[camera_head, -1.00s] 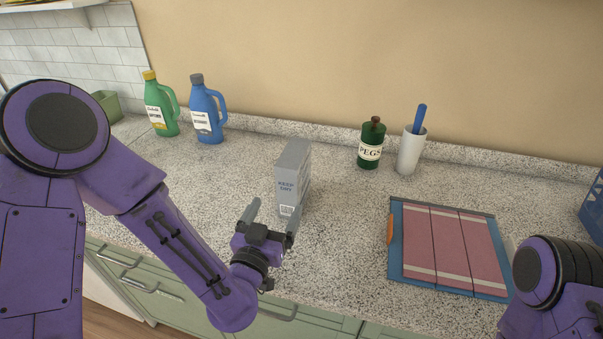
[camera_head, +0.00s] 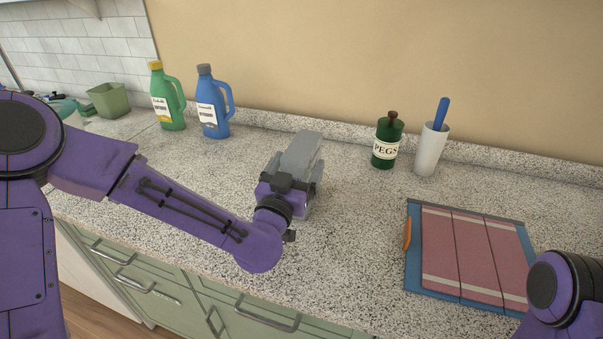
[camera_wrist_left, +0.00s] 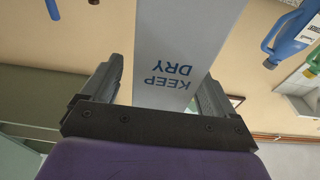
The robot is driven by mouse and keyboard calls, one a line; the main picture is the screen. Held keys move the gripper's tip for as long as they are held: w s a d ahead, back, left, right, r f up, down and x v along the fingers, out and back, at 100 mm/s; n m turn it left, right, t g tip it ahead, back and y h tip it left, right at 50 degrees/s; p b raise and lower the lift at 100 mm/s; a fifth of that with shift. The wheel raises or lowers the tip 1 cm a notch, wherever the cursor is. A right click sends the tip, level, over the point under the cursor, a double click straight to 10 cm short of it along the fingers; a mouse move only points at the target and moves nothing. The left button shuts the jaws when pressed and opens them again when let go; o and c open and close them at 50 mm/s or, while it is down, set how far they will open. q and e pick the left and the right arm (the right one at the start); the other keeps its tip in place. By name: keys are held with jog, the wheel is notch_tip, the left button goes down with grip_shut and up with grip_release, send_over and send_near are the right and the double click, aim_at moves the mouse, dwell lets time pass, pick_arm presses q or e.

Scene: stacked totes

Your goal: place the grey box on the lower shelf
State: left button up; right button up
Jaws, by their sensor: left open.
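The grey box (camera_head: 303,152) stands on the speckled counter near the middle of the head view, its lower front largely hidden by my left gripper. My left gripper (camera_head: 294,172) is open, with its fingers at the box's sides. In the left wrist view the box (camera_wrist_left: 185,45) with "KEEP DRY" lettering lies between the two fingers of the gripper (camera_wrist_left: 160,95). A gap shows beside the left finger; contact on the right is unclear. My right gripper is out of view; only part of that arm shows at the lower right. No lower shelf is clearly seen.
Green (camera_head: 167,97) and blue (camera_head: 212,104) jugs stand behind left. Counter (camera_head: 350,225) between is clear.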

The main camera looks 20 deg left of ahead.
pick_arm(q)
jog(key=w, duration=0.3)
jog(key=shift+w+a+r, duration=0.1)
jog(key=shift+w+r, duration=0.05)
jog(key=shift+r, duration=0.1)
jog(key=c, duration=1.5)
grip_shut()
jog(key=shift+r+p, duration=0.15)
jog(key=shift+p, duration=0.2)
